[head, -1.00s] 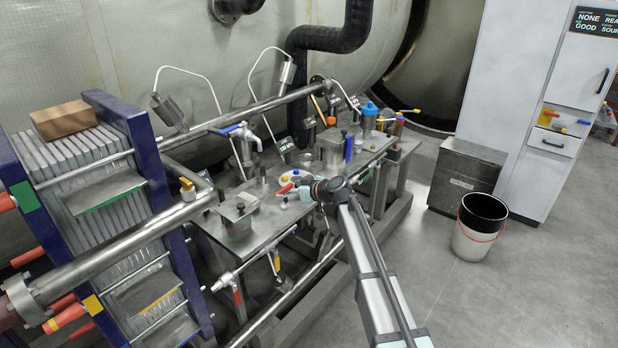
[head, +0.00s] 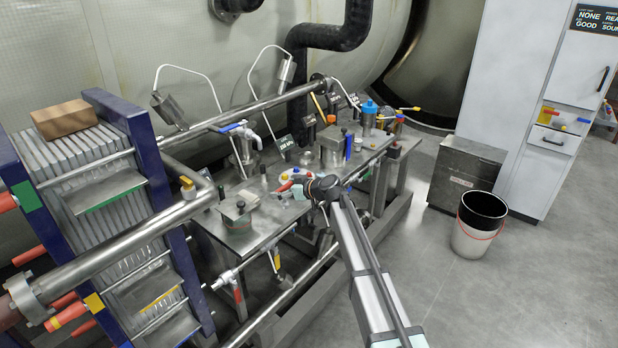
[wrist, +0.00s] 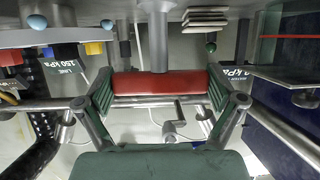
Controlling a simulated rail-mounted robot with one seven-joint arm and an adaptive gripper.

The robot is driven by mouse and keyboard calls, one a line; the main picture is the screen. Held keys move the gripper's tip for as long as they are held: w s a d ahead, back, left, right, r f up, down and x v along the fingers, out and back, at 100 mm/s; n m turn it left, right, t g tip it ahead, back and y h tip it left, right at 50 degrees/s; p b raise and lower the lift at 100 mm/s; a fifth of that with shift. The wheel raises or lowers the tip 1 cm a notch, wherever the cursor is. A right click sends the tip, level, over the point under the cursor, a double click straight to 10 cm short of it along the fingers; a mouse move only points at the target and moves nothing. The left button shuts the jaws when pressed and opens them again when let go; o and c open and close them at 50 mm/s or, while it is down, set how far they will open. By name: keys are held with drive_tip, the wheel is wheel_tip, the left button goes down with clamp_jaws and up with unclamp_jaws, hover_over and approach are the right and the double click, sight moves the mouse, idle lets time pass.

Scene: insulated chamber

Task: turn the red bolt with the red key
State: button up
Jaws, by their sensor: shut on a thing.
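My gripper (wrist: 160,88) is shut on the red key, with one dark green finger pad at each end of its red handle (wrist: 162,82) in the wrist view. A grey cylindrical shaft (wrist: 158,36) runs from the middle of the handle to the grey surface at the top of that view. I cannot tell whether the key sits on the bolt; the red bolt cannot be made out. In the head view my gripper (head: 297,186) is low over the middle of the metal bench (head: 235,240), and red shows at its left.
On the bench, a metal block (head: 333,152) and a blue-capped container (head: 370,115) stand behind my gripper, and a small grey box (head: 238,216) stands to its left. A pipe (head: 265,105) runs above the bench's back. A bucket (head: 480,235) stands on open floor at right.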

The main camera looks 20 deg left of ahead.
drive_tip(key=shift+r, duration=0.1)
idle(0.3)
drive_tip(key=shift+r, duration=2.45)
